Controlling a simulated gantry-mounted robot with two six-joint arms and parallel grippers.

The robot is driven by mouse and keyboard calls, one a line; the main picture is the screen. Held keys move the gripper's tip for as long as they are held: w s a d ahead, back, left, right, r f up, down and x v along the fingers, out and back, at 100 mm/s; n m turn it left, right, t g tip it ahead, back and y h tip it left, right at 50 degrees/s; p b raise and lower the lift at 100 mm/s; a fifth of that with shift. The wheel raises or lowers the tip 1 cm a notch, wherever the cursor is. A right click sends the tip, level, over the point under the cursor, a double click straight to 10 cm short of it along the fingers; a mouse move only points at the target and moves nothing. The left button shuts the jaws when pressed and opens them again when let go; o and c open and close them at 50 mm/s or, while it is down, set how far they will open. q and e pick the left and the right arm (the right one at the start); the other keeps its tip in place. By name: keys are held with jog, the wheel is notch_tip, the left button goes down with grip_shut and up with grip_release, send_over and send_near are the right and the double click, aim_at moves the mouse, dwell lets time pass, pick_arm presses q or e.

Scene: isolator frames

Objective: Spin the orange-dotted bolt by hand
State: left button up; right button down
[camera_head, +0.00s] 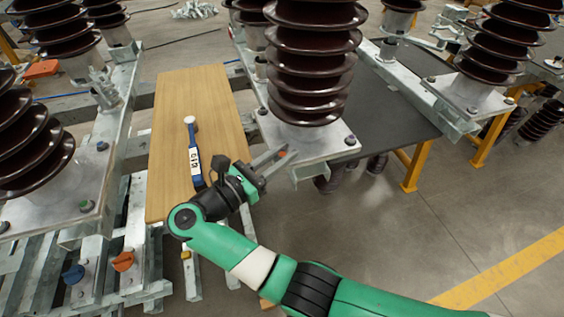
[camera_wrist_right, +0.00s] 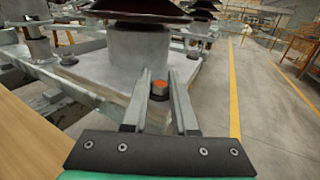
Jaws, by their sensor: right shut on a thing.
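The orange-dotted bolt (camera_wrist_right: 159,90) stands at the near corner of the grey base plate (camera_wrist_right: 112,80) under a brown ribbed insulator. Its orange top shows between the fingertips of my right gripper (camera_wrist_right: 160,88) in the right wrist view. In the head view my right gripper (camera_head: 275,157) reaches the front corner of the same plate, and a bit of the orange-dotted bolt (camera_head: 283,154) shows at its fingertips. The right gripper is shut on the bolt, with a finger on each side of it. My left gripper is in neither view.
A wooden board (camera_head: 170,110) lies left of the plate, with a blue-handled tool (camera_head: 194,155) on it. Other bolts (camera_head: 349,140) stand on the plate. The brown insulator (camera_head: 312,60) rises close beside my right gripper. Open floor (camera_head: 400,240) lies to the right.

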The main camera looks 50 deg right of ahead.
jog(key=shift+r, duration=0.1)
dwell(0.3)
jog(key=c, duration=0.7)
grip_release()
jog(key=shift+d, duration=0.1)
